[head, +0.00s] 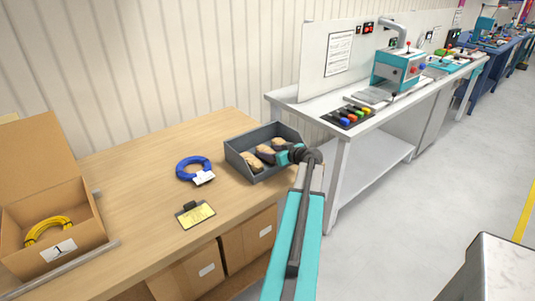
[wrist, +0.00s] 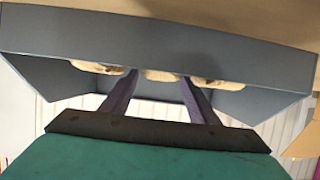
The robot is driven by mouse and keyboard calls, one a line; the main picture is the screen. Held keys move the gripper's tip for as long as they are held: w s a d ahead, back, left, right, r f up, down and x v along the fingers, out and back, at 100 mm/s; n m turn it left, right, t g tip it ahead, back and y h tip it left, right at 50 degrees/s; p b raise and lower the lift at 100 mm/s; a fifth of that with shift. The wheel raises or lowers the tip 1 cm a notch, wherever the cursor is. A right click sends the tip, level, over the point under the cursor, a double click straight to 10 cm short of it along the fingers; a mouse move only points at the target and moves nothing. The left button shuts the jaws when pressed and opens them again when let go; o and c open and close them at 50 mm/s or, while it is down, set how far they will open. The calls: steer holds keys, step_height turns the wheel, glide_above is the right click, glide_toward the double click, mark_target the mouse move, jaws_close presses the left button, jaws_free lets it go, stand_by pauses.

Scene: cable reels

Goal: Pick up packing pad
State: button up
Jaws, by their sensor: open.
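The packing pads are tan, rounded pieces lying in a grey open bin (head: 258,176) on the wooden table. In the head view one pad (head: 252,160) lies to the left and another (head: 266,151) near the middle. My gripper (head: 284,156) reaches over the bin's right side and hides part of the inside. In the wrist view my open fingers (wrist: 160,84) extend into the bin (wrist: 160,38). A middle pad (wrist: 160,75) shows between them, with one pad (wrist: 96,67) to the left and another (wrist: 218,82) to the right. Contact cannot be told.
A blue cable coil (head: 193,168) with a white tag and a yellow card (head: 195,215) lie left of the bin. An open cardboard box (head: 80,249) holds a yellow coil (head: 46,230). A white workbench (head: 338,131) stands to the right.

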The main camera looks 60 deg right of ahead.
mark_target(268, 150)
steer(key=shift+p+x, duration=0.7)
steer(key=shift+x, duration=1.05)
steer(key=shift+c, duration=0.5)
steer(key=c, duration=0.7)
